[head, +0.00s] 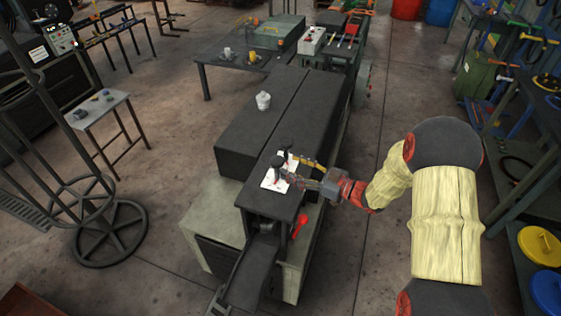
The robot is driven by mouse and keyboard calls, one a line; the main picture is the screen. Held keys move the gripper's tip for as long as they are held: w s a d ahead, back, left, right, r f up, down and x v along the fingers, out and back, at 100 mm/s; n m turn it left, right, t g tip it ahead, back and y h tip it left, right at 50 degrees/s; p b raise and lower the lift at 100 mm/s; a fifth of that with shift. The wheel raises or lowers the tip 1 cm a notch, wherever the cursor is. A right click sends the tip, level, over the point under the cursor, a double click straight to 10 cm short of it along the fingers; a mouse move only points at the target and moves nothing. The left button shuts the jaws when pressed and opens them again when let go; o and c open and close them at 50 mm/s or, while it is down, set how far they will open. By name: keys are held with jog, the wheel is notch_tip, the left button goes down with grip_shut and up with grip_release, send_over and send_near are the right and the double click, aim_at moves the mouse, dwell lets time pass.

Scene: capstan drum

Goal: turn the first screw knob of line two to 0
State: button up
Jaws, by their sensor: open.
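Small dark screw knobs (279,160) stand on a white marked plate (267,183) on the near end of the dark machine. The markings and the knobs' settings are too small to read. I cannot tell which knob belongs to line two. My gripper (290,171) reaches in from the right, low over the plate. Its fingers are open, one on the far side and one on the near side, close to the knobs. I cannot tell whether a finger touches a knob. The fingers hide part of the plate.
A red lever handle (302,221) sticks out below the plate on the machine's right side. A small white jar (263,100) stands on the machine's top. A dark handwheel (108,222) is at left. A shelf with yellow and blue lids (547,290) stands at right. Floor between is clear.

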aim_at(283, 163)
jog(key=x, duration=0.6)
jog(key=shift+w+a+b, duration=0.15)
jog(key=shift+a+b, duration=0.1)
jog(key=shift+b, duration=0.05)
jog(key=shift+c, duration=1.1)
jog(key=c, duration=0.9)
